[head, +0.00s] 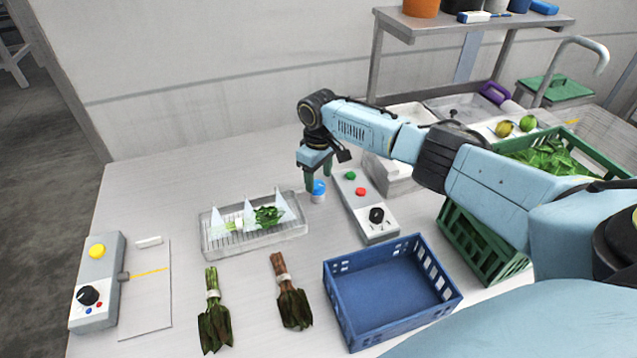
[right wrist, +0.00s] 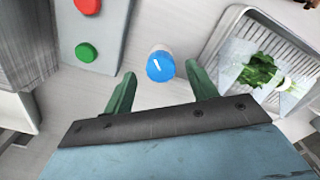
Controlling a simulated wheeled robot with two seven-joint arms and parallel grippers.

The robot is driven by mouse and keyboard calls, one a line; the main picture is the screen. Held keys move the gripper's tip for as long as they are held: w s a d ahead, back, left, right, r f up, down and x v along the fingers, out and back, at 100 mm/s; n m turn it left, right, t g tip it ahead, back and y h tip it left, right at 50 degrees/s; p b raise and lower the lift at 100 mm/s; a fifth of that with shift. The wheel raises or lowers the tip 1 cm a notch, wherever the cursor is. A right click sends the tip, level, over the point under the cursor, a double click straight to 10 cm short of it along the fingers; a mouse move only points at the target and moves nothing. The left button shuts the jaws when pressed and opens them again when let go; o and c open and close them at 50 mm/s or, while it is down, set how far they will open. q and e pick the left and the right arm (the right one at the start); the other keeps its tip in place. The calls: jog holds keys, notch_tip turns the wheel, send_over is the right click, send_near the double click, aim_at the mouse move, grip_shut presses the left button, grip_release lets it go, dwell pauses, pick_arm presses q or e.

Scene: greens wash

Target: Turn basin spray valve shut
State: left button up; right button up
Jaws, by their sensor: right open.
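The valve is a small white post with a round blue knob (head: 319,187), standing on the table between the wire tray and the grey control panel. In the right wrist view the blue knob (right wrist: 160,66) carries a white line mark on its top. My right gripper (head: 318,178) is open above the knob, pointing down. In the right wrist view its two green fingers (right wrist: 160,88) are spread, with the knob just beyond and between their tips, apart from both. My left gripper is not in view.
The control panel (head: 362,205) with green and red buttons stands right of the valve. A wire tray (head: 250,240) with greens is left. A blue crate (head: 340,305) and two leafy bunches lie in front. A green crate (head: 480,240) is at right.

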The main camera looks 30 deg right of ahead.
aim_at(318, 187)
jog(key=shift+f, duration=1.25)
jog(key=c, duration=1)
